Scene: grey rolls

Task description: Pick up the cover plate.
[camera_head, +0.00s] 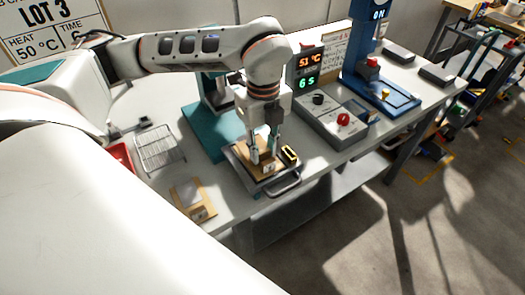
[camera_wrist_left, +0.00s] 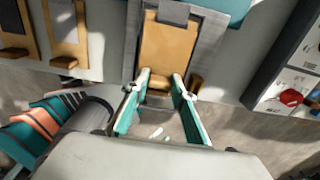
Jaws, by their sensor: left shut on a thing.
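The cover plate (camera_wrist_left: 167,45) appears to be the tan board in the shallow metal tray (camera_head: 240,165); it shows in the head view as a tan surface (camera_head: 264,168) under my fingers. My left gripper (camera_head: 264,154) points down over the tray. In the left wrist view its teal fingers (camera_wrist_left: 162,78) are closed on a small tan block at the plate's near edge. The plate looks level and in the tray; whether it is lifted at all I cannot tell. A grey piece (camera_wrist_left: 174,12) lies across its far end. My right gripper is not in view.
Another tan board with a block (camera_head: 190,195) lies left of the tray. A wire rack (camera_head: 158,147) and a red tray (camera_head: 120,155) are further left. A control box with a red knob (camera_head: 343,119) and a blue press (camera_head: 380,95) stand to the right.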

